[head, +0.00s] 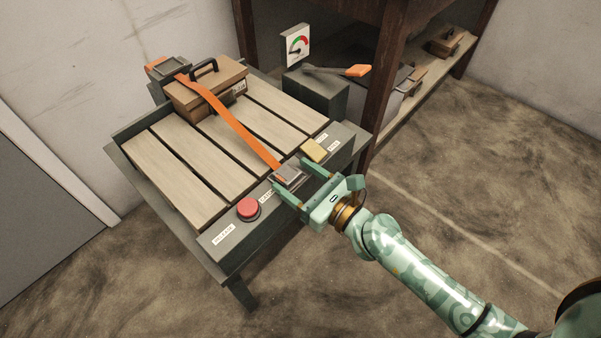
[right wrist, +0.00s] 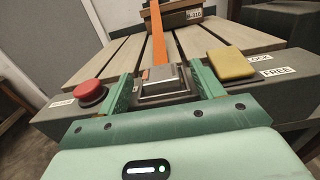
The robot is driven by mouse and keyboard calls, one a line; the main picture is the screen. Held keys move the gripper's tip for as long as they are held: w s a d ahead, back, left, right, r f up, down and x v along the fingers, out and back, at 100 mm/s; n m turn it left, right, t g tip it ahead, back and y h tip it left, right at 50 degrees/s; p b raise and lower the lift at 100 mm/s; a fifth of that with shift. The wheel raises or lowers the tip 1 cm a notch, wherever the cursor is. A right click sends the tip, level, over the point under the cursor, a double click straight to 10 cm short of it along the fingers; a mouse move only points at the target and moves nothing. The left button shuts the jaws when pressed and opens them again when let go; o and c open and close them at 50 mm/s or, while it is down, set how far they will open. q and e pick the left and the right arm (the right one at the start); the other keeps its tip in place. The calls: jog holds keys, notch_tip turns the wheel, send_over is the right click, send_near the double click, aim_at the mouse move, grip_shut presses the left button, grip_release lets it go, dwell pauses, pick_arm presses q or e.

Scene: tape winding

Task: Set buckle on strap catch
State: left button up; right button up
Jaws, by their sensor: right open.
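The orange strap (head: 235,126) runs from the box at the back across the slatted table to its front rail. Its metal buckle (head: 289,175) is at the strap's near end, over the catch on the rail; it also shows in the right wrist view (right wrist: 158,78). I cannot tell whether the buckle is latched. My right gripper (head: 294,176) is open, with one finger on each side of the buckle and a gap on both sides in the right wrist view (right wrist: 163,92). My left gripper is not in view.
A red button (head: 248,208) is left of the buckle and a yellow block (head: 314,150) is right of it on the rail. A brown handled box (head: 205,87) sits at the back.

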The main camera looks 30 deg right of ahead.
jog(key=shift+s+d, duration=0.1)
jog(key=shift+s, duration=0.25)
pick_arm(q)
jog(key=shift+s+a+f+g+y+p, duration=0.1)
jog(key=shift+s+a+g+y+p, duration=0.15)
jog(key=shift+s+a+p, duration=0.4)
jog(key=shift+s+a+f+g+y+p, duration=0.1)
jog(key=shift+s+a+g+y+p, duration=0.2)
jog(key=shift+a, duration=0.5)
pick_arm(e)
jog(key=v, duration=1.5)
jog(key=shift+s, duration=0.25)
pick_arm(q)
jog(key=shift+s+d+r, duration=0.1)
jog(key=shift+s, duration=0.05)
pick_arm(e)
jog(key=shift+d, duration=0.15)
